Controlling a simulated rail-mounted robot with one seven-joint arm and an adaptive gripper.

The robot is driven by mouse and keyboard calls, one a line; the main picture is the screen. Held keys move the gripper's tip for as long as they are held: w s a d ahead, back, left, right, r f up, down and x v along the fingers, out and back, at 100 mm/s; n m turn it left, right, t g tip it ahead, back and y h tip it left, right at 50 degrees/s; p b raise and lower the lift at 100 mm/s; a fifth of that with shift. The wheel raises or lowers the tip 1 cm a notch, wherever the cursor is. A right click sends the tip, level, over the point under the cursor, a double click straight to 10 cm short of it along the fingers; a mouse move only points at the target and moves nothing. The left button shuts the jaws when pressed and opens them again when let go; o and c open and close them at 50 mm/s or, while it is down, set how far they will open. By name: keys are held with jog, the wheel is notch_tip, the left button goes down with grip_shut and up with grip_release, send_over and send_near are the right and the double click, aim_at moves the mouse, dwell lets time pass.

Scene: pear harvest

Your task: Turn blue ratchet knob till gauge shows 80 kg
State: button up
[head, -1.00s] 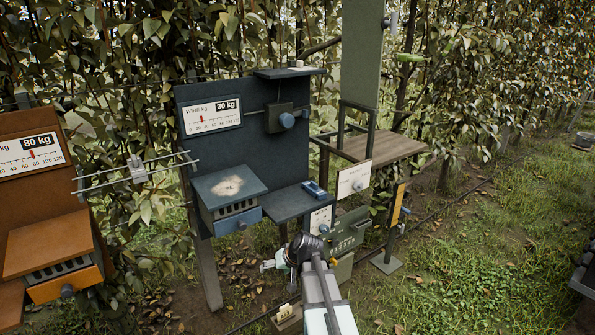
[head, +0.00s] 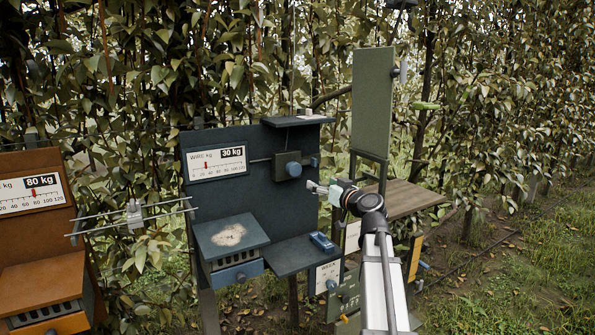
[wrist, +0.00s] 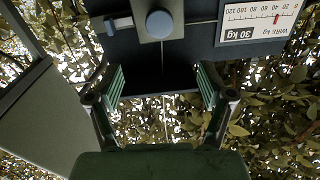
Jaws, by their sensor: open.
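The round blue ratchet knob (head: 293,169) sits on a dark box on the blue-grey panel. In the wrist view the knob (wrist: 159,24) is near the top centre, beyond my fingers. The wire gauge (head: 216,163) at the panel's upper left reads 30 kg, with its red pointer near the low end. It appears upside down in the wrist view (wrist: 256,22). My gripper (head: 314,188) is right of and slightly below the knob, apart from it. Its two fingers (wrist: 162,88) are spread with nothing between them.
An orange panel with a gauge (head: 30,193) reading 80 kg stands at the left. Below the knob, a shelf (head: 290,257) holds a small blue object (head: 322,241). A green upright board (head: 373,100) and a wooden shelf (head: 408,198) stand to the right.

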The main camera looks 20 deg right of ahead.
aim_at(296, 170)
jog(key=w+p, duration=0.1)
jog(key=w, duration=0.4)
jog(key=w+a+p, duration=0.1)
jog(key=w+p, duration=0.1)
jog(key=w, duration=0.3)
jog(key=w+p, duration=0.1)
jog(key=w, duration=0.4)
jog(key=shift+w+a+p, duration=0.35)
jog(key=shift+w+a+f, duration=0.1)
jog(key=shift+w+a, duration=0.05)
jog(key=shift+w, duration=0.5)
jog(key=c, duration=1.2)
